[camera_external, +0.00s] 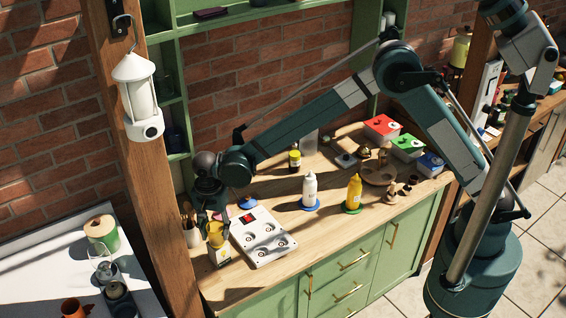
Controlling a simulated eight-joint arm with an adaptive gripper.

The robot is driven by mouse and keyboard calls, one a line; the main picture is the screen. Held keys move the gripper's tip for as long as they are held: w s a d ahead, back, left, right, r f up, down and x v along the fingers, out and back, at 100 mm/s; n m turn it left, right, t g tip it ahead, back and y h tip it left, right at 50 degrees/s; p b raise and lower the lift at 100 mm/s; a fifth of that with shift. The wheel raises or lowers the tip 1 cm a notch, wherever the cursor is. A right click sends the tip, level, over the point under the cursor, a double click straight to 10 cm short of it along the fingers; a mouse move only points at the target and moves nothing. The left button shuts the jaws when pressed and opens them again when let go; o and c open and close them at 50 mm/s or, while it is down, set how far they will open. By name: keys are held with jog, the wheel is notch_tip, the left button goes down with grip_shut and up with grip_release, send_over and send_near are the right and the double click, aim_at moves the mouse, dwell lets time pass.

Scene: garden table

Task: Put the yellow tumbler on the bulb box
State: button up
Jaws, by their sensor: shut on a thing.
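The yellow tumbler (215,236) is upright at the left end of the wooden counter. My gripper (212,222) points down over it and is shut on it; the fingers are dark and partly hidden. A small pale box with a yellow mark, which looks like the bulb box (221,256), stands directly below the tumbler. The tumbler's bottom is at the box's top edge. I cannot tell whether they touch or a small gap is left.
A white panel with round dials (264,238) lies just right of the box. A utensil pot (192,236) stands close on the left. A white bottle (310,188) and a yellow bottle (354,192) stand further right. The counter's front edge is near.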

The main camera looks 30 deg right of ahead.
jog(key=o, duration=0.9)
jog(key=shift+r, duration=0.15)
notch_tip(320, 180, up, 12)
jog(key=shift+f, duration=0.1)
dwell(0.7)
jog(key=shift+d, duration=0.1)
